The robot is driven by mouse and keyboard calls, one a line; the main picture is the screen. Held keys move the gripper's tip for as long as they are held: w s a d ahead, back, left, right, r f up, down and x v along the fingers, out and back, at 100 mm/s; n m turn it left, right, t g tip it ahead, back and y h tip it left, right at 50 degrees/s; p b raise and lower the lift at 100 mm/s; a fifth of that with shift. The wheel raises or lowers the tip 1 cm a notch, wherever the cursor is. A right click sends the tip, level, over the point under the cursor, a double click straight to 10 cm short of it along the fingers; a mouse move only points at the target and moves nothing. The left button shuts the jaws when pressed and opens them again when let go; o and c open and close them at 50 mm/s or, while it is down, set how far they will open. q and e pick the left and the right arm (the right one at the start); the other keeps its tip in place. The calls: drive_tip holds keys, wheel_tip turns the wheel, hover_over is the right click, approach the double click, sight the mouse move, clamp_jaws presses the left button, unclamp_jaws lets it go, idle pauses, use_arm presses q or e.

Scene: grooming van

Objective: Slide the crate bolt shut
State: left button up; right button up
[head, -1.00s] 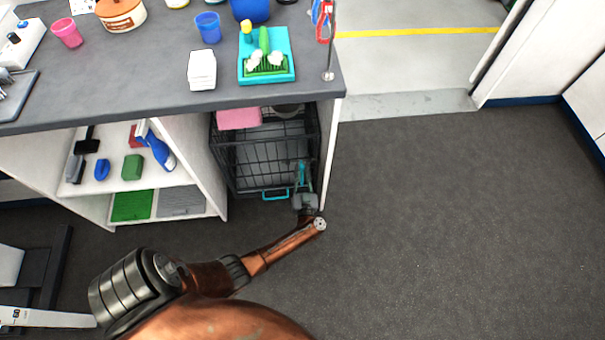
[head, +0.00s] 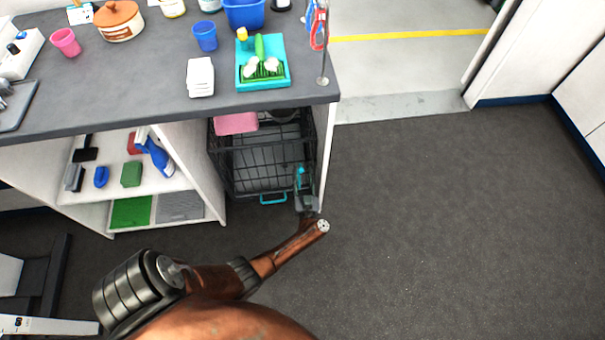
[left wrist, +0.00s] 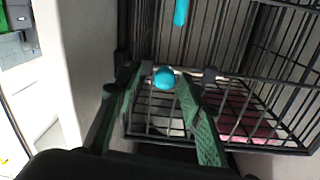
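The black wire crate (head: 232,165) stands in the bay under the counter, and its bars fill much of the left wrist view (left wrist: 285,95). The bolt's round teal knob (left wrist: 164,78) sits on a short rod at the crate's edge. My left gripper (head: 300,180) is at the crate's right front edge. In the left wrist view its green-padded fingers (left wrist: 160,85) are apart, one on each side of the knob; the right fingertip looks very close to it, and a gap shows at the left. Whether they touch is unclear. My right gripper is out of view.
A white panel (head: 328,150) borders the crate at right, close to my gripper. The counter (head: 130,90) overhangs above, with a teal tray (head: 245,75) near its edge. Floor (head: 450,220) at right is clear.

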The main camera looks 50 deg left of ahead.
use_arm(q)
drive_tip(key=v, duration=1.2)
drive_tip(key=shift+w, duration=0.1)
